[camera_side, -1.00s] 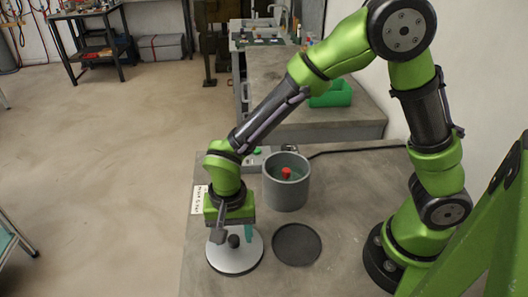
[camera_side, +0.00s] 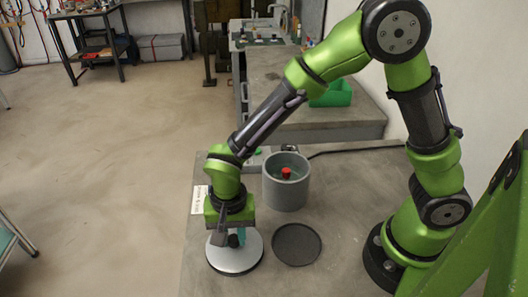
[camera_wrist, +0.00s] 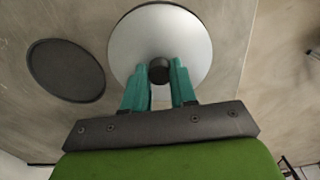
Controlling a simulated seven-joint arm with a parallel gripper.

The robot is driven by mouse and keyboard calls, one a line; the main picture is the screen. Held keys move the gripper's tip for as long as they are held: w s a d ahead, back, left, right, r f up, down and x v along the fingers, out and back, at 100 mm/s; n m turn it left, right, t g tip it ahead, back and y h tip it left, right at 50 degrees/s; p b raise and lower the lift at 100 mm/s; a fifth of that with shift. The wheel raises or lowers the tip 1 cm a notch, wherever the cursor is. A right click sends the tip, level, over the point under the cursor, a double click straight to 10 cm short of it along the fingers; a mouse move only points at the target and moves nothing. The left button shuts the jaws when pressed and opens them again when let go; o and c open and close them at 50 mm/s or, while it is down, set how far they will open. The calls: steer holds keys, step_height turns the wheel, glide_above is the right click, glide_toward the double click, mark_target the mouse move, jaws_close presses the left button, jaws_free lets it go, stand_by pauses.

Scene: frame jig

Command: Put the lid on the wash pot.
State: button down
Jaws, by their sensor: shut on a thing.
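The lid (camera_side: 234,260) is a silver disc with a black knob (camera_wrist: 159,70). It lies flat on the table at the front left, and it also shows in the wrist view (camera_wrist: 135,40). My gripper (camera_side: 234,240) is directly above it, its teal fingers (camera_wrist: 160,75) shut on the knob from both sides. The wash pot (camera_side: 286,190) is a grey open cylinder behind and to the right of the lid. A red thing (camera_side: 286,173) shows inside the pot; the pot's bottom is mostly hidden.
A dark round mat (camera_side: 297,245) lies right of the lid, also seen in the wrist view (camera_wrist: 66,70). A grey box with a green button (camera_side: 257,152) and a cable stand behind the pot. A white label (camera_side: 200,199) lies near the table's left edge.

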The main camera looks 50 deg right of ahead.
mark_target(234, 235)
step_height(234, 235, up, 12)
steer(key=shift+f, duration=0.25)
stand_by(0.4)
steer(key=w+d+r+m, duration=0.1)
steer(key=d+r+m, duration=0.15)
steer(key=d, duration=0.75)
steer(key=d+r+m, duration=0.2)
steer(key=d+m, duration=0.2)
steer(key=d, duration=0.7)
steer(key=shift+n, duration=0.25)
steer(key=shift+w+a+f, duration=0.1)
steer(key=shift+f, duration=1.15)
steer(key=shift+w+a+f, duration=0.1)
steer(key=shift+f, duration=1.1)
steer(key=shift+f, duration=0.2)
steer(key=shift+f, duration=0.6)
